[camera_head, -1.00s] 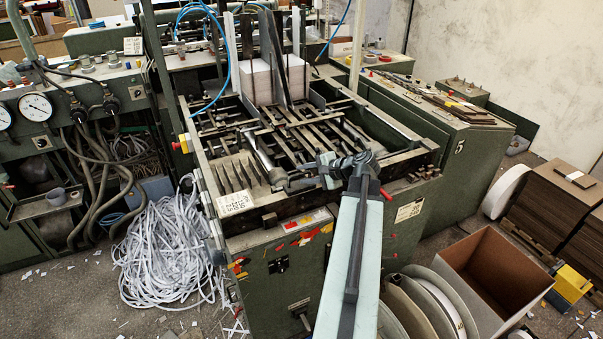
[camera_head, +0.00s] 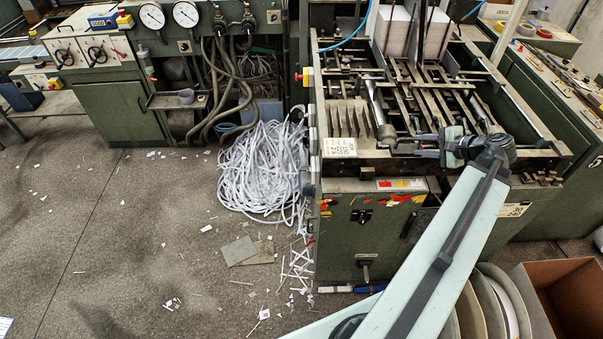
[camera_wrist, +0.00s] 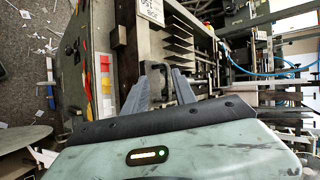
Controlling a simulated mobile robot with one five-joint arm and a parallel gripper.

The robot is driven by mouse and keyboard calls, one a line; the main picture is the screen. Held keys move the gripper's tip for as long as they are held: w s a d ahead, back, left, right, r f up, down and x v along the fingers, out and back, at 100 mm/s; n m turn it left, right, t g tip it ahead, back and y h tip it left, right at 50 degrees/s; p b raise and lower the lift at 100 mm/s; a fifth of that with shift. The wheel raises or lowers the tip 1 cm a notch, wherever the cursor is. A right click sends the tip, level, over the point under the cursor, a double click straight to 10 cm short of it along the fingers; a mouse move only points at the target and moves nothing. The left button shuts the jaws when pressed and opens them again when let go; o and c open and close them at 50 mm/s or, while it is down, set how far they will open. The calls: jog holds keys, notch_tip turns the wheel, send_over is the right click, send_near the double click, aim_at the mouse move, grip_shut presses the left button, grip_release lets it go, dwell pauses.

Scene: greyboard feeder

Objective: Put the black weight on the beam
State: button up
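My gripper (camera_wrist: 158,75) shows in the wrist view with its two grey fingers spread apart. A dark, handle-like loop (camera_wrist: 154,66) lies beyond the gap between the fingertips; I cannot tell whether it is the black weight. No finger is seen closed on anything. In the head view my gripper (camera_head: 425,147) is at the front of the feeder machine, small and partly hidden by my wrist. A grey round-ended bar (camera_head: 386,133) lies just left of it; I cannot tell whether this is the beam. I cannot clearly pick out the black weight in either view.
The green feeder (camera_head: 357,235) fills the centre right, with upright dark plates (camera_head: 348,120) and crossing bars on top. White paper strips (camera_head: 262,170) are heaped at its left. A cardboard box (camera_head: 565,300) and discs (camera_head: 490,305) stand at lower right.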

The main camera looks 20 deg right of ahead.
jog(key=w+a+f+n+g+y, duration=0.1)
jog(key=w+a+f+n+g, duration=0.2)
jog(key=a, duration=0.4)
jog(key=w+a+f+n+g+y, duration=0.1)
jog(key=w+a+n, duration=0.1)
jog(key=w+a, duration=0.4)
jog(key=a+f+n+g+h, duration=0.2)
jog(key=a+n, duration=0.4)
jog(key=a, duration=1)
jog(key=a+f+n+g+h, duration=0.2)
jog(key=a+f+n+g, duration=0.2)
jog(key=a, duration=1.2)
jog(key=w+n, duration=0.1)
jog(key=n, duration=0.2)
jog(key=shift+g, duration=0.4)
